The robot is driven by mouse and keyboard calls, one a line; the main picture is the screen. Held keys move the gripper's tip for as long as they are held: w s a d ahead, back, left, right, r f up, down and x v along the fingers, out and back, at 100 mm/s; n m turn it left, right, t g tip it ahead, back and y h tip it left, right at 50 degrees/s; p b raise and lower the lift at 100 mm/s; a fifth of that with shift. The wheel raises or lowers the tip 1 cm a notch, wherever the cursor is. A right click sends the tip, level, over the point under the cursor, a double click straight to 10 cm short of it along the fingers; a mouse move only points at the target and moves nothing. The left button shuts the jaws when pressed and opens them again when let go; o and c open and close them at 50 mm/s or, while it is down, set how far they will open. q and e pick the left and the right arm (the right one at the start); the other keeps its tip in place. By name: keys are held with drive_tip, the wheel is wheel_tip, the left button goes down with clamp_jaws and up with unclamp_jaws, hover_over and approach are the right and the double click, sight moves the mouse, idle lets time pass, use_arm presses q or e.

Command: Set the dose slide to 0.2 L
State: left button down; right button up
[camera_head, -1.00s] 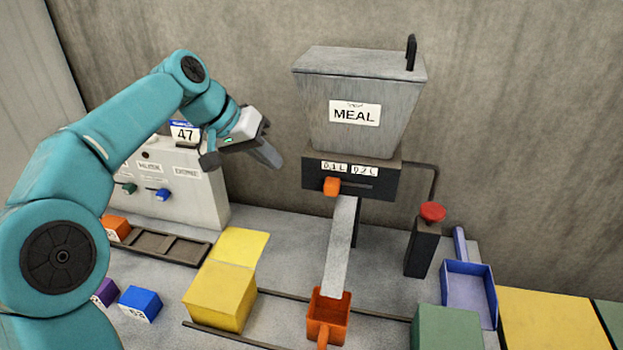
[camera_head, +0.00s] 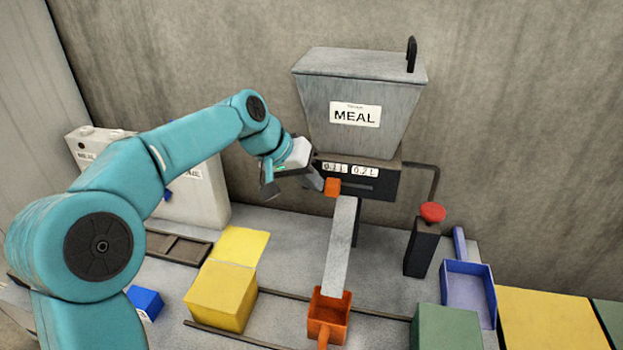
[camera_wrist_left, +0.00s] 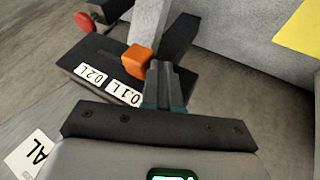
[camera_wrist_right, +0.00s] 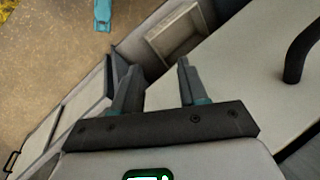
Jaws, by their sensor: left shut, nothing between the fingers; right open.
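The orange dose slide knob (camera_head: 332,187) sits at the left end of its slot, below the 0.1 L label (camera_head: 335,167). The 0.2 L label (camera_head: 365,171) is to its right on the dark panel (camera_head: 385,183) under the grey MEAL hopper (camera_head: 360,95). My left gripper (camera_head: 318,184) is shut and empty, its tips just left of the knob. In the left wrist view the knob (camera_wrist_left: 137,59) is right beside the fingertips (camera_wrist_left: 160,68); I cannot tell whether they touch. My right gripper (camera_wrist_right: 155,70) is open and empty, seen only in its own wrist view, away from the slide.
A grey chute (camera_head: 341,245) runs down from the panel to an orange cup (camera_head: 328,317). A red button on a dark post (camera_head: 432,212) stands to the right. A yellow box (camera_head: 222,295), a blue block (camera_head: 146,302) and a blue scoop (camera_head: 469,290) are on the counter.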

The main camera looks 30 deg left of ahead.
sight(333, 188)
use_arm(q)
drive_tip(key=d, duration=0.2)
drive_tip(key=w+d, duration=0.1)
drive_tip(key=d, duration=0.1)
drive_tip(key=d+p, duration=0.1)
drive_tip(key=d, duration=0.1)
drive_tip(key=shift+w+d+r, duration=0.1)
drive_tip(key=shift+w+d, duration=0.2)
drive_tip(key=shift+d, duration=0.05)
drive_tip(key=shift+a, duration=0.25)
drive_tip(key=shift+d, duration=0.15)
drive_tip(key=shift+a, duration=0.2)
